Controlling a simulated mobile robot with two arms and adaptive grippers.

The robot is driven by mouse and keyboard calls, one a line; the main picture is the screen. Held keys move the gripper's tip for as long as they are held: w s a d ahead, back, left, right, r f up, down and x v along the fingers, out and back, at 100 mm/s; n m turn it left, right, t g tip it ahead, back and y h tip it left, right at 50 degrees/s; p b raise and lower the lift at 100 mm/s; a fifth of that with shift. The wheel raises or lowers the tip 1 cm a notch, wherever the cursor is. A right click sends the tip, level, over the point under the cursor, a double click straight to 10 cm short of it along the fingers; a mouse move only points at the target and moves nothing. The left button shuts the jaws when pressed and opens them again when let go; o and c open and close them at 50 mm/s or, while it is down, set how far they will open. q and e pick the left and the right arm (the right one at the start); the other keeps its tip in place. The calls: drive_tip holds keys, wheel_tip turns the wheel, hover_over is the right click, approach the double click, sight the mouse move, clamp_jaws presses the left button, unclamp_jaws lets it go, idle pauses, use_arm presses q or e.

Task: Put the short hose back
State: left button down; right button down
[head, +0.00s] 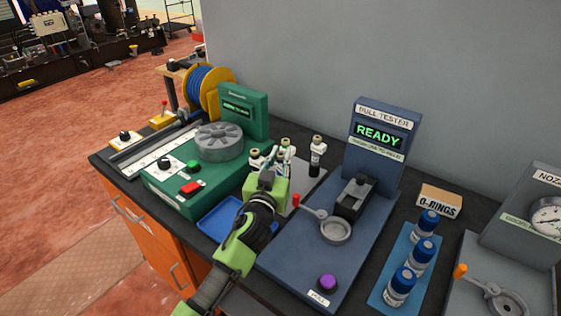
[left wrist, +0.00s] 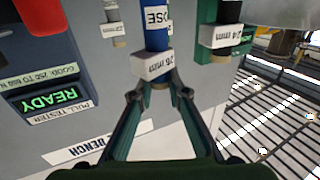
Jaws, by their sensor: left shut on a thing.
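My left gripper (head: 268,176) is at the group of small white-and-green upright pieces (head: 285,146) between the green machine and the pull tester. In the left wrist view, my left gripper (left wrist: 160,94) is shut on a blue piece (left wrist: 156,35) with a white block (left wrist: 153,66) that seems to read 26 mm. Its label is partly cut off and ends in "OSE", so I cannot tell whether it is the short hose. A green piece (left wrist: 220,37) marked 24 mm stands beside it, apart from the fingers. My right gripper is not in view.
The pull tester (head: 382,130) reads READY. The green machine (head: 195,195) and blue tray (head: 222,213) are left of my gripper. Several blue-capped bottles (head: 419,252) and the O-rings sign (head: 439,202) are right.

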use_arm(q)
drive_tip(key=shift+f, duration=0.75)
drive_tip(key=shift+f, duration=0.15)
drive_tip(key=c, duration=2)
unclamp_jaws()
drive_tip(key=shift+f, duration=0.1)
drive_tip(key=shift+o, duration=0.2)
